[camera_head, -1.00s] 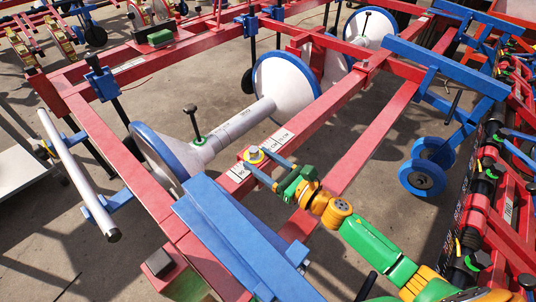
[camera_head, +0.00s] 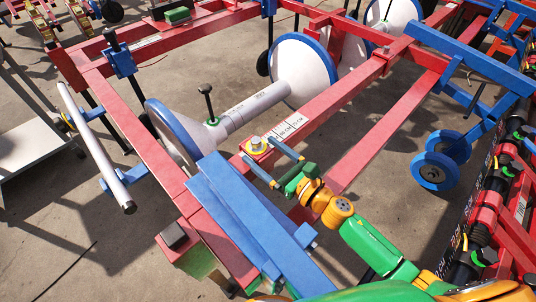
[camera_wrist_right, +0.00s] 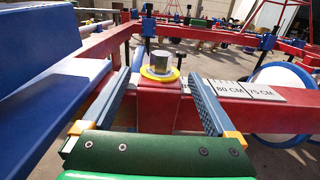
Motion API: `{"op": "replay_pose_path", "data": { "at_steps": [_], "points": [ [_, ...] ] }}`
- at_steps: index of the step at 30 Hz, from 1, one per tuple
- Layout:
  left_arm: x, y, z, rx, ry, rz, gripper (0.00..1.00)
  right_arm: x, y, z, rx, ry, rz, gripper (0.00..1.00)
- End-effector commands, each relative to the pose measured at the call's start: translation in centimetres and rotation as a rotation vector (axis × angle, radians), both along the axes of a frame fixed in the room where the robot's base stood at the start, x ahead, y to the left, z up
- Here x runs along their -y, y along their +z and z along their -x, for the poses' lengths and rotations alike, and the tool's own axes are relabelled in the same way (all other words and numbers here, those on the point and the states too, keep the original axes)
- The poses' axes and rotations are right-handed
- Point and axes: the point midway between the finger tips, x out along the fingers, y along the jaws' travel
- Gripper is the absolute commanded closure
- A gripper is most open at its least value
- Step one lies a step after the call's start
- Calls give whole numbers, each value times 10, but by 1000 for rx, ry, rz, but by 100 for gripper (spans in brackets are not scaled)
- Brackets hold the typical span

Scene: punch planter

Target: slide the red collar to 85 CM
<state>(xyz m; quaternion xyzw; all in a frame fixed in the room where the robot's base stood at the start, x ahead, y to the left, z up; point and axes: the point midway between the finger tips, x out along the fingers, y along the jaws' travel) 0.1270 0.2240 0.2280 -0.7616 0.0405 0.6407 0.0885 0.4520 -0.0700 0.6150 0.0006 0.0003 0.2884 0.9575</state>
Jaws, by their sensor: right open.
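The red collar (camera_head: 252,163) sits around a long red beam, with a grey bolt head and yellow ring (camera_head: 257,148) on top. In the right wrist view the red collar (camera_wrist_right: 156,108) stands upright between my fingers. My right gripper (camera_head: 258,147) is open, one finger on each side of the collar top; whether they touch it, I cannot tell. A white scale (camera_head: 290,126) lies on the beam to the right of the collar. In the wrist view its labels 80 CM (camera_wrist_right: 230,89) and 75 CM (camera_wrist_right: 265,94) are readable. No 85 CM label is visible. My left gripper is out of view.
A blue bar (camera_head: 235,225) lies across the beam close to the gripper's left. A white roller with flared blue-rimmed ends (camera_head: 297,70) is behind the beam. A parallel red beam (camera_head: 385,135) and blue wheels (camera_head: 440,160) are to the right.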

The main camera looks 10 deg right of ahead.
Motion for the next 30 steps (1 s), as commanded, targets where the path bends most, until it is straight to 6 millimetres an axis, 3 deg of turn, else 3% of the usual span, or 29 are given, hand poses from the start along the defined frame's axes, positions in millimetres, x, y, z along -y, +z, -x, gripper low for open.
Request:
{"op": "replay_pose_path", "data": {
  "at_steps": [13,30],
  "points": [
    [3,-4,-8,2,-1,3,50,35,-2,53,-3,0,1,7],
    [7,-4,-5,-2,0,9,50,37,0,57,-1,1,1,7]
  ]
}}
